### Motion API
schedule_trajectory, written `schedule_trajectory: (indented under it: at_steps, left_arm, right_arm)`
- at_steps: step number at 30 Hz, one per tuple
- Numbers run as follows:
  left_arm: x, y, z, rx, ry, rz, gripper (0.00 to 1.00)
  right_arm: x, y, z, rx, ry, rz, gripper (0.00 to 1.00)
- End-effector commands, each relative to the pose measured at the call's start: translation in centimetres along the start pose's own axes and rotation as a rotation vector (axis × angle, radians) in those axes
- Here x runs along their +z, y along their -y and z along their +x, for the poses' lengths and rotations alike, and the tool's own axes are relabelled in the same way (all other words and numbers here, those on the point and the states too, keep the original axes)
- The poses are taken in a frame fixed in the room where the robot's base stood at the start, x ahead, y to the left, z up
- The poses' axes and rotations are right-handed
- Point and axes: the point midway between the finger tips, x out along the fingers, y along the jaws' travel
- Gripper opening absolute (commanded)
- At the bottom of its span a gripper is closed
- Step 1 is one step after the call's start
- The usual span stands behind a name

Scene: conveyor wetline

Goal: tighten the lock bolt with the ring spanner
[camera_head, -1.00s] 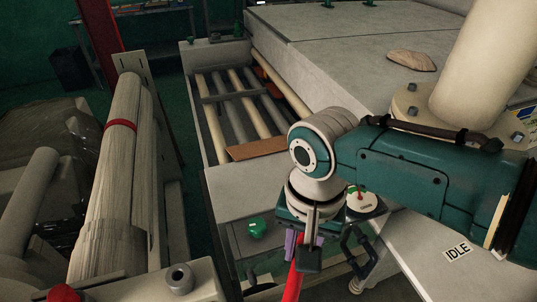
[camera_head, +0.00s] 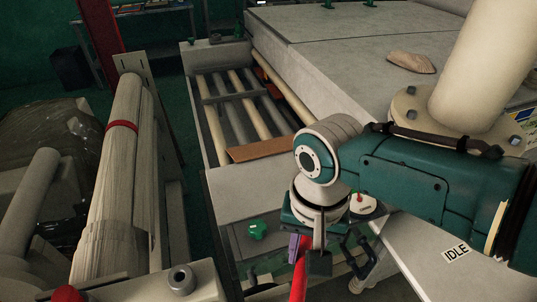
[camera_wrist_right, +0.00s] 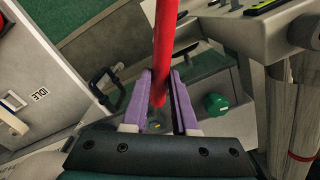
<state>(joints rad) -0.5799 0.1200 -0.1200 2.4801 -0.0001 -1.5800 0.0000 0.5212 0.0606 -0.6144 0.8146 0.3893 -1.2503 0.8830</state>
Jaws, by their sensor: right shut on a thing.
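My right gripper (camera_head: 309,250) is shut on a red bar (camera_head: 299,282), which appears to be the spanner's handle. In the right wrist view the purple fingers (camera_wrist_right: 160,100) clasp the red bar (camera_wrist_right: 165,45) between them, and it runs out of the top of the frame. The spanner's ring end is not visible in either view. I cannot make out the lock bolt for certain. A green knob (camera_head: 257,230) sits on the grey panel left of the gripper, apart from it. It also shows in the right wrist view (camera_wrist_right: 215,104). My left gripper is not in view.
A conveyor with rollers (camera_head: 238,106) lies behind the gripper, with a brown strip (camera_head: 258,149) across its near end. A large wrapped roll (camera_head: 107,190) stands at left. A dark bent handle (camera_head: 357,255) is close right of the gripper. A panel at right is labelled IDLE (camera_head: 457,254).

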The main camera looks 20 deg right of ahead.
Motion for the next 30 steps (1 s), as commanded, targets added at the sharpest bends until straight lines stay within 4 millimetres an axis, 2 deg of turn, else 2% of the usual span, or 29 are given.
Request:
schedule_trajectory:
  at_steps: [30]
  left_arm:
    - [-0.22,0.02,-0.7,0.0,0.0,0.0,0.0]
  right_arm:
    - [0.0,0.02,-0.59,0.0,0.0,-0.001,0.0]
